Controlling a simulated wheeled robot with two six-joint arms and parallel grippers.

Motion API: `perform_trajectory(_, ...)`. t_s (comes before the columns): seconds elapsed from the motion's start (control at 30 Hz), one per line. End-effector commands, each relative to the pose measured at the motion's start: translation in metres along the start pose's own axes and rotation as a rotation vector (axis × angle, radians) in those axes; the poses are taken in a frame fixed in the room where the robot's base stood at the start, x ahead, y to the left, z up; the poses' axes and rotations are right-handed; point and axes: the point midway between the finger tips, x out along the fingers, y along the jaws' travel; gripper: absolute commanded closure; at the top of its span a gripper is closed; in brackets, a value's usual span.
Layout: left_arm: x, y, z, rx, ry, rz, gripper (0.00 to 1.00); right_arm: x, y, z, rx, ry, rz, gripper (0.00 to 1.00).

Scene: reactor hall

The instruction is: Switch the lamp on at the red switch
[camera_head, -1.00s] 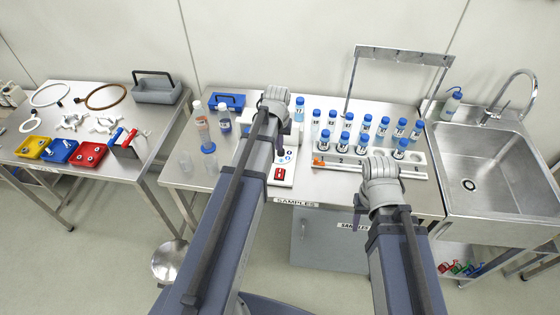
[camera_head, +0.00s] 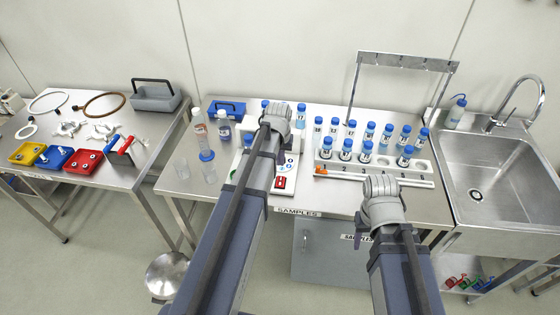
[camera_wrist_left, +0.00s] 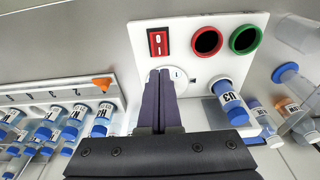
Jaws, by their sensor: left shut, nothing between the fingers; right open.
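The red switch (camera_head: 280,182) is on the front part of a white panel unit (camera_head: 288,160) on the middle bench. In the left wrist view the red switch (camera_wrist_left: 158,42) is a red rocker in a dark frame on the white panel (camera_wrist_left: 200,72). My left gripper (camera_wrist_left: 160,74) is shut and empty; its fingertips are over the panel beside the switch, near a round white dial (camera_wrist_left: 178,76). Contact cannot be told. In the head view my left arm hides its fingers and part of the panel. My right gripper (camera_head: 364,222) is open near the bench's front edge. I cannot identify a lamp.
A rack (camera_head: 420,183) with several blue-capped vials stands right of the panel. In the left wrist view, a dark red ring (camera_wrist_left: 206,41), a green ring (camera_wrist_left: 249,39) and a vial (camera_wrist_left: 229,98) are near my fingers. A sink (camera_head: 500,185) is at right.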

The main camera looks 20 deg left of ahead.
Motion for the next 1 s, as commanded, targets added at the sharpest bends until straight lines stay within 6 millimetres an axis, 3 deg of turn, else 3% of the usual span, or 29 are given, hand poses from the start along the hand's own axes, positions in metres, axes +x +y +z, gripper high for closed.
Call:
perform_trajectory(0.03, 0.015, 0.0, 0.001, 0.0, 0.0, 0.0, 1.0, 0.015, -0.002, -0.001, -0.001, 0.0, 0.0, 0.5)
perform_trajectory(0.5, 0.079, 0.0, 0.0, 0.0, 0.0, 0.0, 1.0, 0.077, -0.007, -0.004, -0.001, 0.0, 0.001, 0.5)
perform_trajectory(1.0, 0.086, 0.0, 0.0, 0.0, 0.0, 0.0, 1.0, 0.084, -0.008, -0.005, 0.0, 0.0, 0.001, 0.5)
